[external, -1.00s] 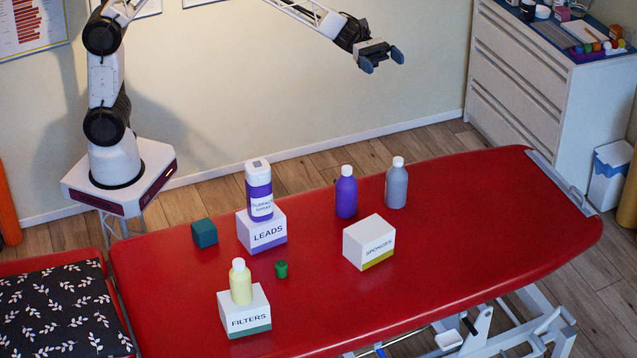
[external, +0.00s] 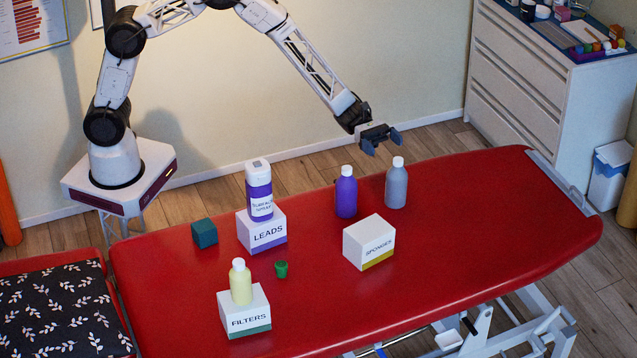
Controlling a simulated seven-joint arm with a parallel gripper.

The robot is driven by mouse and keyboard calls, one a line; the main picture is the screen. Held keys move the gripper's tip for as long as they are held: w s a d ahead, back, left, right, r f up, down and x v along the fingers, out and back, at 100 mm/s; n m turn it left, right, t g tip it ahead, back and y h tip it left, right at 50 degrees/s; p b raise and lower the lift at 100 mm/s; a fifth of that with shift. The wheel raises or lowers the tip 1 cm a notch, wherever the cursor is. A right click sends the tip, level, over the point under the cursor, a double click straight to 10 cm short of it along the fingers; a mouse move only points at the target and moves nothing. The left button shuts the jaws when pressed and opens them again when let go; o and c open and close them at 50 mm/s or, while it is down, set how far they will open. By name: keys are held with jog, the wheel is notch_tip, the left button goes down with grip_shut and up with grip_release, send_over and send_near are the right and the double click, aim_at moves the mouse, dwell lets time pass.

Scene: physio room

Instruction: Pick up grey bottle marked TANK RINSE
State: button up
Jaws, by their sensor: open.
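A grey bottle (external: 396,186) with a white cap stands upright at the back of the red treatment table (external: 470,235). Its label is not visible from here, so I cannot read TANK RINSE on it. My gripper (external: 384,146) is open and empty, and appears above and slightly left of the grey bottle's cap. A purple bottle (external: 346,197) with a white cap stands just left of the grey bottle, a small gap between them.
A SPONGES box (external: 366,245) stands in front of both bottles. A SURFACE SPRAY bottle (external: 260,197) stands on a LEADS box (external: 265,240). A yellow bottle (external: 241,284) stands on a FILTERS box (external: 248,319). The table's right part is clear.

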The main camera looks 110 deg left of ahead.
send_near(403, 190)
jog(key=shift+s+a, duration=0.35)
jog(key=shift+s, duration=0.15)
jog(key=shift+x, duration=1.25)
jog(key=shift+x, duration=2.6)
jog(key=c, duration=1.3)
